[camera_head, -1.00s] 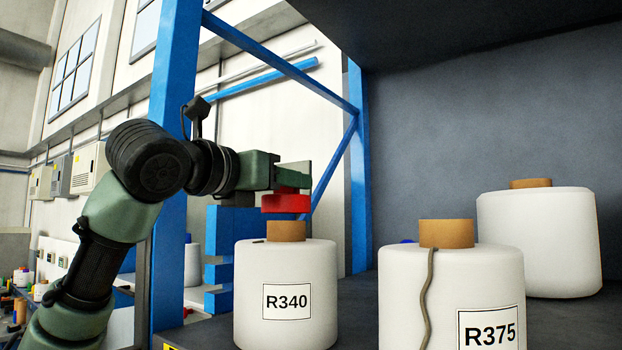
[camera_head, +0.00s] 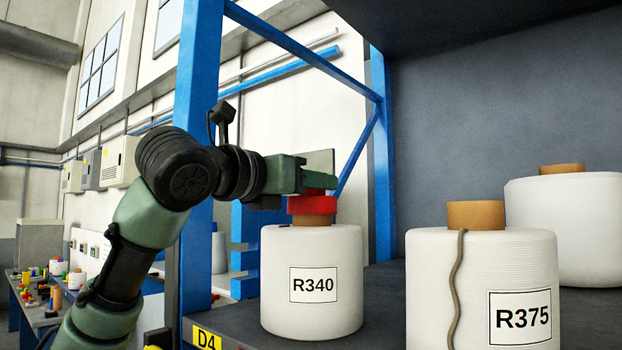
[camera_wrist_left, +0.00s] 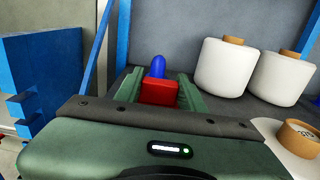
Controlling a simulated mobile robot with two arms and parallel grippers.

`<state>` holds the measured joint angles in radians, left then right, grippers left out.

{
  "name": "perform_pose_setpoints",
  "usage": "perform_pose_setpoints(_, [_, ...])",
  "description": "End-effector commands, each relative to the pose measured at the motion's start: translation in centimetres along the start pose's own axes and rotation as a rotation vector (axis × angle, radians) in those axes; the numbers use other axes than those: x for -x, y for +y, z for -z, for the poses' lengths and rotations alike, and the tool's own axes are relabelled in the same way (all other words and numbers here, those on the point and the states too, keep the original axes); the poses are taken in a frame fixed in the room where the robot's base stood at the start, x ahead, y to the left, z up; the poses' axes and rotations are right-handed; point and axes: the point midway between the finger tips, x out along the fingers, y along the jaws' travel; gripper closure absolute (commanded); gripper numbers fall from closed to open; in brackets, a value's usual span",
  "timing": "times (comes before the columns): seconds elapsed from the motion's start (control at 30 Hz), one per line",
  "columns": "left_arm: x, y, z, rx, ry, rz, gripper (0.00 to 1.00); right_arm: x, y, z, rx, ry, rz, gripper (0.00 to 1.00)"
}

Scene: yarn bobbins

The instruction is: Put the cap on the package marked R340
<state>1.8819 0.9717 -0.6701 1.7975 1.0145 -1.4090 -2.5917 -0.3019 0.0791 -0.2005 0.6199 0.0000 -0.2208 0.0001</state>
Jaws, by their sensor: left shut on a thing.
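The package marked R340 (camera_head: 311,260) is a white bobbin with a brown tube (camera_head: 309,220) on top, upright on the dark shelf. The red cap (camera_head: 312,205) sits over the top of that tube, and only a short band of brown shows below it. In the left wrist view the red cap (camera_wrist_left: 160,92) is between the two green fingers; the R340 package is hidden there. My right gripper is not in view.
A white bobbin marked R375 (camera_head: 482,275), with a cord down its side, stands close on the right. Another white bobbin (camera_head: 565,235) stands behind it. A blue post (camera_head: 198,120) rises on the left. A blue object (camera_wrist_left: 158,66) shows beyond the cap.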

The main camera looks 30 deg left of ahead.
Motion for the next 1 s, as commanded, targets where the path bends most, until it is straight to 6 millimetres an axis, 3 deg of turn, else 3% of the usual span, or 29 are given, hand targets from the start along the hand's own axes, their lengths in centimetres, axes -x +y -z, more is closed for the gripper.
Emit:
perform_pose_setpoints(0.83, [-0.02,0.0,1.05,0.0,0.0,0.0,0.98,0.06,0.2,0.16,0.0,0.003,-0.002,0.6])
perform_pose_setpoints(0.87, [-0.01,0.0,1.05,0.0,0.0,0.0,0.58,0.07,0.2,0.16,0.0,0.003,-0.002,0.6])
perform_pose_setpoints(0.93, [-0.01,-0.01,1.0,0.0,0.0,0.0,0.39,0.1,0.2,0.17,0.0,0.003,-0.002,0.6])
perform_pose_setpoints(1.0, [0.0,-0.01,0.99,0.0,0.0,0.0,0.35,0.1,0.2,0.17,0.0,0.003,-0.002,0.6])
